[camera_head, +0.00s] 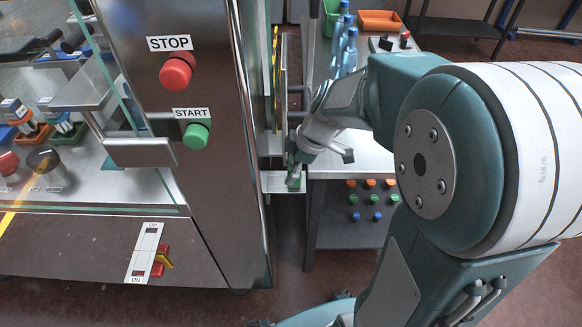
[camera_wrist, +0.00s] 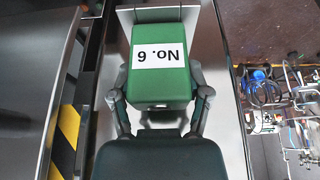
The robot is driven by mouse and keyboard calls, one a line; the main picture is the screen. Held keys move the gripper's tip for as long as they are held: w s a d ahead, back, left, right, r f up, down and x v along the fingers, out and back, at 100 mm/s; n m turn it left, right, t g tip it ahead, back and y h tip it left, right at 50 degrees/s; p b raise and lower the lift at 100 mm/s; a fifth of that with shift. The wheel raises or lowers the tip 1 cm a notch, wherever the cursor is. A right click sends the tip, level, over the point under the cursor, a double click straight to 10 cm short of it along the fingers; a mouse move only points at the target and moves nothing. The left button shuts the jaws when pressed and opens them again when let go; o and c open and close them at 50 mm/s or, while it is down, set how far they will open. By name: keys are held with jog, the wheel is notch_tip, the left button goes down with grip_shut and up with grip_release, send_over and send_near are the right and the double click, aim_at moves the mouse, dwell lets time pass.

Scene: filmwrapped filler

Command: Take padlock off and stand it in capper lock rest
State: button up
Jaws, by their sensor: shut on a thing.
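A green padlock (camera_wrist: 160,80) with a white label reading "No. 6", upside down in the wrist view, sits between the two fingers of my gripper (camera_wrist: 160,98). The fingers press on both its sides; my gripper is shut on it. A grey bar, perhaps its shackle, shows at the padlock's near end. In the head view my gripper (camera_head: 293,172) is low beside the machine's right side, over a small pale ledge (camera_head: 272,183). Only a bit of green shows there. I cannot tell whether the ledge is the capper lock rest, or whether the padlock touches it.
A steel machine cabinet (camera_head: 219,215) with a red STOP button (camera_head: 176,72) and green START button (camera_head: 196,136) stands on the left. A red and yellow switch (camera_head: 160,261) is low on its front. A steel bench (camera_head: 370,160) with blue bottles (camera_head: 347,50) lies behind my arm.

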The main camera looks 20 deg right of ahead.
jog(key=shift+s+f, duration=0.1)
jog(key=shift+f, duration=0.1)
jog(key=o, duration=1.3)
jog(key=shift+r, duration=0.15)
